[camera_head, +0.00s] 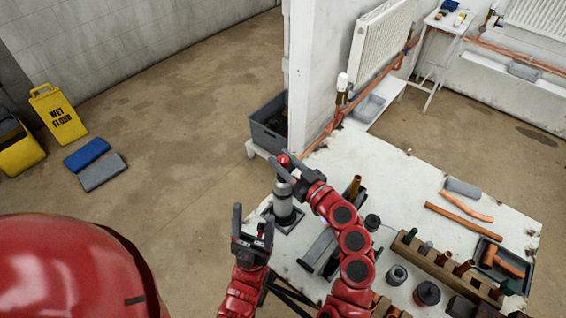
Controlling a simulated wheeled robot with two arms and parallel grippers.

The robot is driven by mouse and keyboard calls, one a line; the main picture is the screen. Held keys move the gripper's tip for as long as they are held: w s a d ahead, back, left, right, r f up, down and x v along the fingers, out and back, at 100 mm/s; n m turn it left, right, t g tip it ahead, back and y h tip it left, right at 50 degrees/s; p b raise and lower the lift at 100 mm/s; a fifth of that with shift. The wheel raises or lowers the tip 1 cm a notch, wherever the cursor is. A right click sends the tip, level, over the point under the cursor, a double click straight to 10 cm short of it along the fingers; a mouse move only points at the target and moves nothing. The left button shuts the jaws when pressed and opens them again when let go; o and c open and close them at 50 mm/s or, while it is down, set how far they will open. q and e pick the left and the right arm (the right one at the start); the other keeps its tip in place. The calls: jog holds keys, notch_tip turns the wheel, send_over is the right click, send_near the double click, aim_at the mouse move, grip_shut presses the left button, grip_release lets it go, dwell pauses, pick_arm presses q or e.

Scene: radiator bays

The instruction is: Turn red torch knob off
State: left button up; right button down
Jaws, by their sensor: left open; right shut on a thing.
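The torch (284,208) is a grey upright cylinder on a dark square base at the near left corner of the white table. Its red knob (283,160) shows at the top, between the fingers of my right gripper (283,166). My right gripper is shut on the knob, and its fingers hide part of it and of the torch top. My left gripper (252,232) is open and empty, below and left of the torch, with its fingers pointing up in the picture.
The white table (390,165) carries copper pipes (463,216), a grey tray (487,262), a wooden rack (440,262) and dark cans (427,293). A grey crate (268,125) stands behind the torch by the wall end. A wet floor sign (57,112) stands far left.

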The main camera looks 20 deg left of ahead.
jog(key=shift+s+a+m+t+h, duration=0.1)
jog(key=shift+m+t+h, duration=0.3)
jog(key=shift+t, duration=0.1)
jog(key=shift+s+a+m+t+h, duration=0.1)
jog(key=shift+m+t+h, duration=0.2)
jog(key=shift+m+t, duration=0.15)
jog(key=shift+r+m+t+h+p, duration=0.2)
jog(key=shift+m+t+h+p, duration=0.2)
jog(key=shift+t, duration=0.15)
jog(key=m+t+h+p, duration=0.2)
jog(key=h+p, duration=0.1)
jog(key=shift+w+m+p, duration=0.1)
jog(key=shift+m+p, duration=0.15)
jog(key=shift+p, duration=0.1)
jog(key=shift+d+m+t+h+p, duration=0.15)
jog(key=shift+m+t+h+p, duration=0.25)
jog(key=shift+t+h+p, duration=0.25)
jog(key=shift+f+m+h+p, duration=0.15)
jog(key=shift+m+h+p, duration=0.15)
jog(key=shift+h, duration=0.15)
jog(key=shift+c, duration=2.4)
grip_release()
jog(key=shift+f, duration=0.1)
